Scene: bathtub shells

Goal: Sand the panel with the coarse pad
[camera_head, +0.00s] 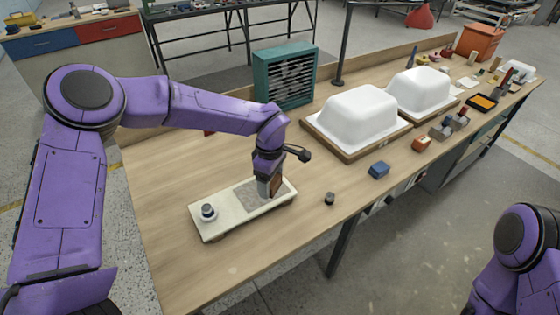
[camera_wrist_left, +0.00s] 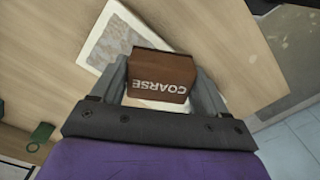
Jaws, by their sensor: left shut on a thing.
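The panel (camera_head: 222,217) is a flat cream-white board with a grey, roughened patch; it lies on the workbench in front of me. In the left wrist view the panel (camera_wrist_left: 92,38) shows at the upper left, partly hidden behind the pad. My left gripper (camera_head: 272,190) is shut on a brown block marked COARSE, the coarse pad (camera_wrist_left: 162,75). The gripper is over the panel's right half, by the grey patch. I cannot tell whether the pad touches the panel. My right gripper is out of view; only part of that arm shows at the lower right.
A round dark-and-white knob (camera_head: 208,211) sits on the panel's left end. A small dark cylinder (camera_head: 329,198) and a blue block (camera_head: 379,170) stand to the right. A green fan box (camera_head: 286,77) and white tub shells (camera_head: 358,112) stand behind. The bench left of the panel is clear.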

